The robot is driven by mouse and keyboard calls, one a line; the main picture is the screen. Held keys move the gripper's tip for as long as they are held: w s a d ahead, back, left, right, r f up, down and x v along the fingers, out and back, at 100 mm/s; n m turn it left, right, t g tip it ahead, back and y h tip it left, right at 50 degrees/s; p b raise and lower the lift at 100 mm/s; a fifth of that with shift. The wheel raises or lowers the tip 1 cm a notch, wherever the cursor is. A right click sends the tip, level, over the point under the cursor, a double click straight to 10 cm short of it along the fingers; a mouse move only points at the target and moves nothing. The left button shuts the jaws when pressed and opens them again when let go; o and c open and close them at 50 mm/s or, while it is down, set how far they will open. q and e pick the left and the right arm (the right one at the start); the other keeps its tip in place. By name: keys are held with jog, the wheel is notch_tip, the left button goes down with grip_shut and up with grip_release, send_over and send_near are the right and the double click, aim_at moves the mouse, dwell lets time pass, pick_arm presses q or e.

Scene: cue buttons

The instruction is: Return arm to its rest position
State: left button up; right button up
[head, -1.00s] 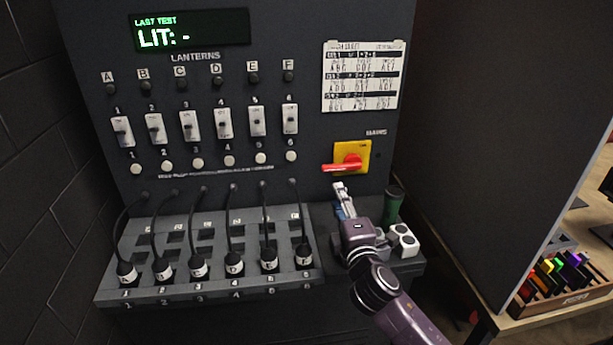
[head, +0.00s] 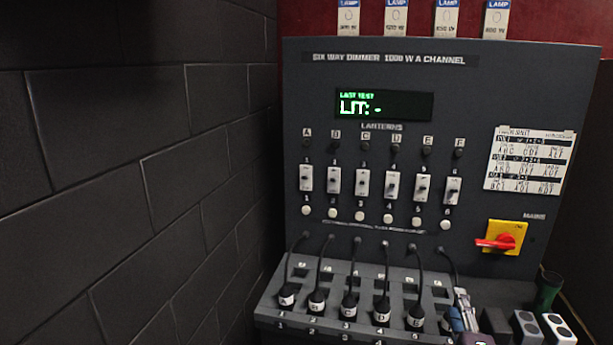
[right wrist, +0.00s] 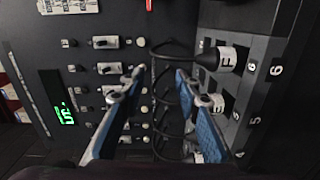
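My right gripper (head: 459,312) is low in the head view, in front of the right end of the plug bay, where it hides part of the F plug. In the right wrist view its two blue-padded fingers (right wrist: 160,78) stand apart with nothing held between them. The F plug (right wrist: 226,60) and its cable are close by there. The dark dimmer panel (head: 470,95) carries a display (head: 384,105) reading "LIT: -". The red mains switch (head: 497,242) on its yellow plate has its handle pointing left. My left gripper is not in view.
A bay of cabled plugs (head: 350,303) lies below the panel. A green cylinder (head: 547,291) and grey and white blocks (head: 557,328) are at lower right. A dark brick wall (head: 140,170) fills the left. A printed card (head: 529,160) hangs on the panel.

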jog(key=s+f+m+g, duration=0.45)
jog(key=s+f, duration=0.25)
jog(key=f, duration=0.3)
jog(key=s+a+f+m+g+y, duration=0.1)
jog(key=s+a+f+m+g, duration=0.25)
jog(key=s, duration=0.55)
jog(key=s+a+f+m+g+y, duration=0.2)
jog(key=s+a+f, duration=0.25)
jog(key=s, duration=0.45)
jog(key=s+a+f+m+g+y, duration=0.1)
jog(key=s+a+f+m+g, duration=0.3)
jog(key=s, duration=0.5)
notch_tip(320, 180, down, 26)
jog(key=s+n, duration=0.1)
jog(key=n, duration=0.1)
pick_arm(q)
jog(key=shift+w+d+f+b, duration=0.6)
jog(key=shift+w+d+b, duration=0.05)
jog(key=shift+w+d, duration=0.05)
pick_arm(e)
jog(key=s+d+f+g, duration=0.1)
jog(key=s+d+f, duration=0.2)
jog(key=s+f, duration=1.4)
jog(key=shift+s+d+f+g, duration=0.15)
jog(key=shift+s+f+g, duration=0.25)
jog(key=shift+s, duration=0.05)
